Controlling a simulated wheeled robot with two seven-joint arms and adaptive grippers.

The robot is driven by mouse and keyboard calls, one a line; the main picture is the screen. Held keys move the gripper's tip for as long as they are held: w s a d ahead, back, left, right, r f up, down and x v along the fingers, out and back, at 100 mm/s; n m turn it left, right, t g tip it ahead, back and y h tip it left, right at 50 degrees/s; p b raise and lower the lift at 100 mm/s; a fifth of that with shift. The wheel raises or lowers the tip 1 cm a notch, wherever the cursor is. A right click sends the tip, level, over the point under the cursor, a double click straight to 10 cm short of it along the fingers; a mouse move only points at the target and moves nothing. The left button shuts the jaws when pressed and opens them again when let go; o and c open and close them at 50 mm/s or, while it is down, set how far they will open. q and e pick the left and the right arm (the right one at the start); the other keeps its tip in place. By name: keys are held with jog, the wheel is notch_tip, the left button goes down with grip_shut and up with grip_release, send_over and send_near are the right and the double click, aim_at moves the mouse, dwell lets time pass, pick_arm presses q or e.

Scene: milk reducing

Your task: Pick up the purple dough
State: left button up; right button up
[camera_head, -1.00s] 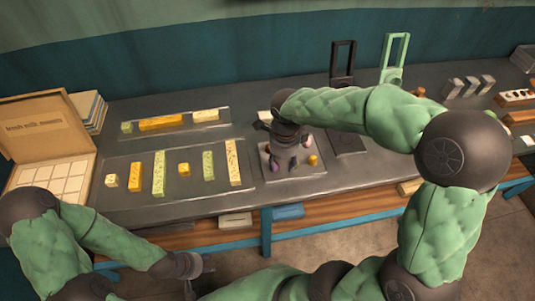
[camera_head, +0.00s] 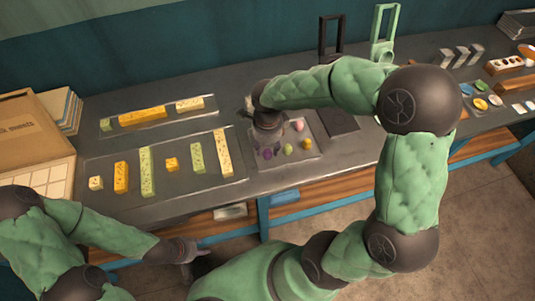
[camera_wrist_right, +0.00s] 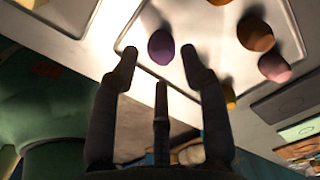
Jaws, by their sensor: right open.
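The purple dough (camera_head: 267,154) is a small round ball on a light tray (camera_head: 312,157) on the counter. It also shows in the right wrist view (camera_wrist_right: 161,47), ahead of the fingertips and between their lines. My right gripper (camera_wrist_right: 160,60) is open and empty, pointing at the ball, with a gap visible between the fingertips. In the head view my right gripper (camera_head: 268,146) is over the tray's left part, partly hidden by its own wrist. My left gripper (camera_head: 203,253) hangs in front of the counter, away from the dough; its finger opening is unclear.
Other balls share the tray: a yellow-green one (camera_head: 288,149), an orange one (camera_head: 306,144) and a pink one (camera_head: 299,126). A tray of yellow and green bars (camera_head: 171,192) lies left. A dark flat plate (camera_head: 338,122) lies right.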

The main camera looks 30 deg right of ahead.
aim_at(267, 152)
notch_tip(267, 152, down, 4)
jog(key=shift+w+f+b, duration=0.15)
jog(key=shift+b, duration=0.5)
jog(key=c, duration=0.7)
jog(key=shift+c, duration=0.2)
